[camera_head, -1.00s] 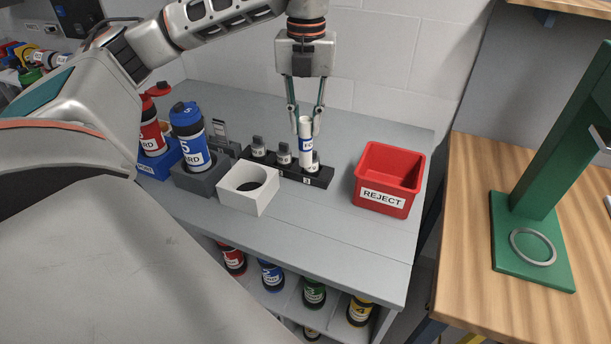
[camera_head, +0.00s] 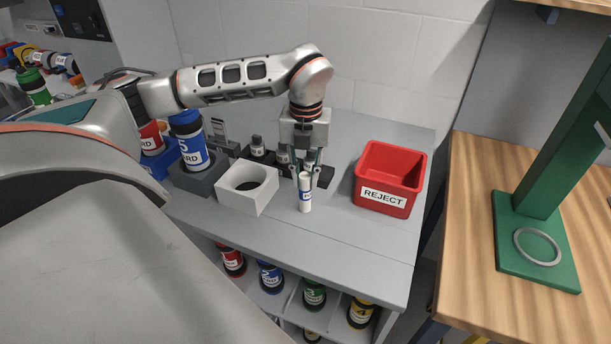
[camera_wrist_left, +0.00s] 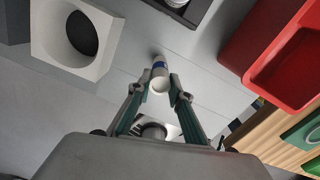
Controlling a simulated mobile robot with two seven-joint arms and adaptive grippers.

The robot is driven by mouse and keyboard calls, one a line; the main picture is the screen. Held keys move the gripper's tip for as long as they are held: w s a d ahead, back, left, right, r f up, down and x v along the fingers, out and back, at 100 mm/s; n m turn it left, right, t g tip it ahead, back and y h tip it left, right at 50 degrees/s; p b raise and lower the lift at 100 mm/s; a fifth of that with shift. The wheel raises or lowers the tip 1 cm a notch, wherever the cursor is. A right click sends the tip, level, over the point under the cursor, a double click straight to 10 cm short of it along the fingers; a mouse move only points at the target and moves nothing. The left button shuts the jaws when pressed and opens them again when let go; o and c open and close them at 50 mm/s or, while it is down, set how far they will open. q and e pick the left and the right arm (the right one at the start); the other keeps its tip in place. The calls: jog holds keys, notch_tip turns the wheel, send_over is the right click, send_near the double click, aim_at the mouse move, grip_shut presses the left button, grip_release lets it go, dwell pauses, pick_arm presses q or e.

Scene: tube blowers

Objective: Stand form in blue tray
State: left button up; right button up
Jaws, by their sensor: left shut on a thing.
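The form appears to be the slim white cylinder with a blue band (camera_head: 305,194), held upright in front of the black rack. My left gripper (camera_head: 305,178) is shut on its upper part. I cannot tell whether its base touches the counter. In the left wrist view the cylinder (camera_wrist_left: 160,72) sits between the fingertips (camera_wrist_left: 160,88). The blue tray (camera_head: 160,165) stands at the counter's left; my arm and a blue-capped bottle hide much of it. A red bottle (camera_head: 151,138) stands there. My right gripper is not in view.
A white block with a round hole (camera_head: 247,188) stands left of the cylinder, and a red REJECT bin (camera_head: 388,178) to the right. The black rack (camera_head: 325,178) holds several small pieces. A blue bottle (camera_head: 190,145) stands in a grey holder. The counter's front is clear.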

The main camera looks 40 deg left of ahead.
pick_arm(q)
jog(key=shift+f, duration=0.15)
jog(key=o, duration=0.8)
